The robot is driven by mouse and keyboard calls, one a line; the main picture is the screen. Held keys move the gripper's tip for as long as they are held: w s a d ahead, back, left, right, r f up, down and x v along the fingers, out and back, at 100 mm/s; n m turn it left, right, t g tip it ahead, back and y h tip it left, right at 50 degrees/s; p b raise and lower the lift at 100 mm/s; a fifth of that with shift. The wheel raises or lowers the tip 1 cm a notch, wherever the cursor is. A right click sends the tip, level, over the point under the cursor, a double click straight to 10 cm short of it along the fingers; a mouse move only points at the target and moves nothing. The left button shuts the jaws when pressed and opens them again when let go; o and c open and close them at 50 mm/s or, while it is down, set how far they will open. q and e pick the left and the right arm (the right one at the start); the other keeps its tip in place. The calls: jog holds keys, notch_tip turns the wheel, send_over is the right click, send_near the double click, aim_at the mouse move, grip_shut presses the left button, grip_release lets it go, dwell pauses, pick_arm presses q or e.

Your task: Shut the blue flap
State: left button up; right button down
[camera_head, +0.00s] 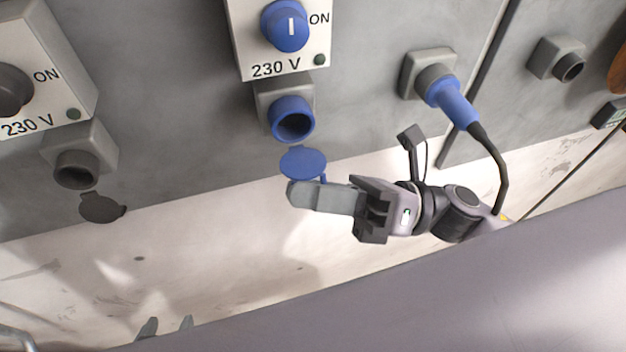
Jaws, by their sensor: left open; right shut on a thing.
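The blue flap (303,161) hangs open below the blue socket (293,120), whose round mouth is uncovered. The socket sits under a 230 V switch box with a blue knob. My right gripper (302,194) comes in from the right, with its fingers just below the flap and touching its lower edge. It is shut on the flap's edge, though the exact contact is partly hidden by the fingers. My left gripper (167,326) shows only as two separated fingertips at the bottom left; it is open and away from the flap.
A blue plug (446,101) with a black cable (499,165) is in a socket to the right, its cable running down behind my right wrist. A grey socket (76,170) with a dark open flap (102,208) is at left. Another small socket (569,66) is at upper right.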

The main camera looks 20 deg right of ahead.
jog(key=shift+w+d+m, duration=0.1)
jog(key=shift+w+m, duration=0.05)
jog(key=shift+m, duration=0.15)
jog(key=c, duration=1.3)
grip_release()
jog(key=shift+d+f, duration=0.15)
jog(key=shift+d, duration=0.05)
jog(key=b+v, duration=0.2)
jog(key=v, duration=0.4)
jog(key=shift+d+b, duration=0.35)
jog(key=shift+b, duration=0.05)
